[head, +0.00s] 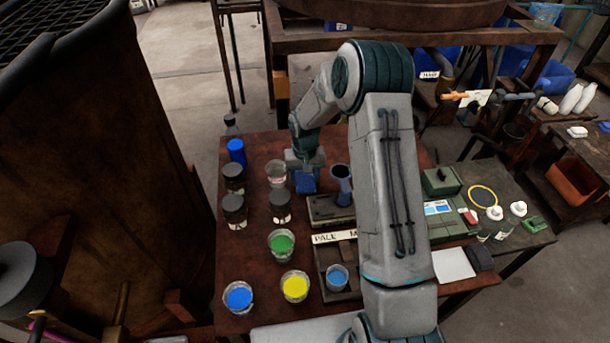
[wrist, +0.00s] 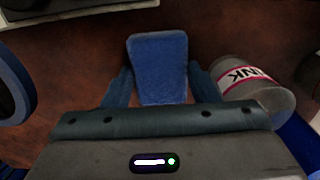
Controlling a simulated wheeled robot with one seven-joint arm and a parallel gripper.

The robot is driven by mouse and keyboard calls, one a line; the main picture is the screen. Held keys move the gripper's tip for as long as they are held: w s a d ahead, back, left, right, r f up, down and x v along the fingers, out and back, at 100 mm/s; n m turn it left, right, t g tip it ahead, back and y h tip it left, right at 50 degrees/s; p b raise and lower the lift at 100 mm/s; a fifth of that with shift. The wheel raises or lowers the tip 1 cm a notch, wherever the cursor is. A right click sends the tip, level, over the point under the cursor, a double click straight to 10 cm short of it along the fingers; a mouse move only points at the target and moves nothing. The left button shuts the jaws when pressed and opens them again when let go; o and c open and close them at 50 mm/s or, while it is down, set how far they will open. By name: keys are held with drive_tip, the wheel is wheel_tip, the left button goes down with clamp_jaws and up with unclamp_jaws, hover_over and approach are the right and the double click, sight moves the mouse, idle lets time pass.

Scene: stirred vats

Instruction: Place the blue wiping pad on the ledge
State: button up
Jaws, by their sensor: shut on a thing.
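The blue wiping pad (wrist: 158,68) is between the two fingers of my gripper (wrist: 158,92) in the wrist view, with its far end sticking out past the fingertips. In the head view the pad (head: 305,184) shows as a small blue block under my gripper (head: 304,170), over the back part of the brown table (head: 255,207). My gripper is shut on the pad. I cannot tell whether the pad touches the table below. I cannot tell which surface is the ledge.
A clear cup with a pink label (head: 276,173) stands close left of my gripper; it shows close right in the wrist view (wrist: 255,90). Dark-lidded jars (head: 234,210) and cups of green (head: 281,243), yellow (head: 295,286) and blue paint (head: 238,297) stand nearby. A dark funnel-like vessel (head: 341,180) is to the right.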

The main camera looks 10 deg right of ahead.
drive_tip(key=o, duration=0.6)
drive_tip(key=shift+f, duration=0.15)
drive_tip(key=shift+o, duration=0.8)
